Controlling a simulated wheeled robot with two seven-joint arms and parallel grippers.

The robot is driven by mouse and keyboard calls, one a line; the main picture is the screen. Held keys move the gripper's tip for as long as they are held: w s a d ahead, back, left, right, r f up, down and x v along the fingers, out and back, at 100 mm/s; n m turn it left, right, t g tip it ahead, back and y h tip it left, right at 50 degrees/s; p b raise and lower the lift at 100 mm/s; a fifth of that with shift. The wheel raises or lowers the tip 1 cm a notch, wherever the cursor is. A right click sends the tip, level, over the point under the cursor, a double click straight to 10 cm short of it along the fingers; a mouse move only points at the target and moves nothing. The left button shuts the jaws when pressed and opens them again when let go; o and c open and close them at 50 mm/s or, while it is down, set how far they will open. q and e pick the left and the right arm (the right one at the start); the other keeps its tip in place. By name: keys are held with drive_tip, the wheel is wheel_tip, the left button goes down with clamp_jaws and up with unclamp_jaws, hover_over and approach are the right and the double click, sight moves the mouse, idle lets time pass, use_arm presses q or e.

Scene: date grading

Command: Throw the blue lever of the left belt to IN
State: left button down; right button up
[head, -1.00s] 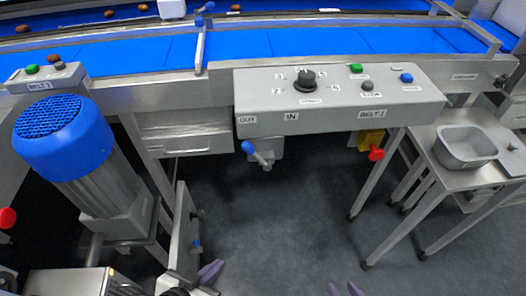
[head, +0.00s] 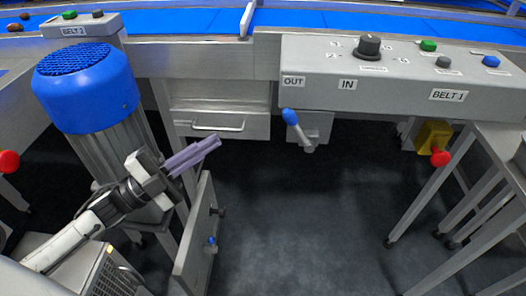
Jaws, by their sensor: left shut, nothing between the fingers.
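A lever with a blue knob (head: 290,116) hangs under the front of the grey control box marked BELT 1 (head: 400,98). Its knob end leans up and left, below the OUT label (head: 293,81); the IN label (head: 348,84) is further right. My left gripper (head: 217,144) has purple fingers, shut and empty. It is left of the lever and a little lower in the picture, apart from it, in front of the drawer area. My right gripper is out of view.
A blue-topped motor (head: 85,85) stands at left, close to my left arm. A metal plate (head: 196,240) stands below the gripper. A drawer (head: 220,124) is behind. A red knob (head: 440,158) on a yellow box is at right. Floor below the lever is clear.

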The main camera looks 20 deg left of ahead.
use_arm(q)
drive_tip(key=s+r+m+g+h, duration=0.1)
drive_tip(key=m+g, duration=0.1)
drive_tip(key=m, duration=0.1)
drive_tip(key=s+m+g+h+b, duration=0.1)
drive_tip(key=m+g+h, duration=0.1)
drive_tip(key=m, duration=0.1)
drive_tip(key=s+r+m+g+h+b, duration=0.1)
drive_tip(key=m+g+h, duration=0.1)
drive_tip(key=shift+a+r+m, duration=0.1)
drive_tip(key=shift+r+m, duration=0.2)
drive_tip(key=shift+m, duration=0.1)
approach(295, 125)
wheel_tip(295, 125, up, 3)
drive_tip(key=w+d, duration=0.2)
drive_tip(key=w, duration=0.1)
drive_tip(key=shift+w+d+r+b, duration=0.1)
drive_tip(key=shift+d+r+b, duration=0.1)
drive_tip(key=shift+d+b, duration=0.15)
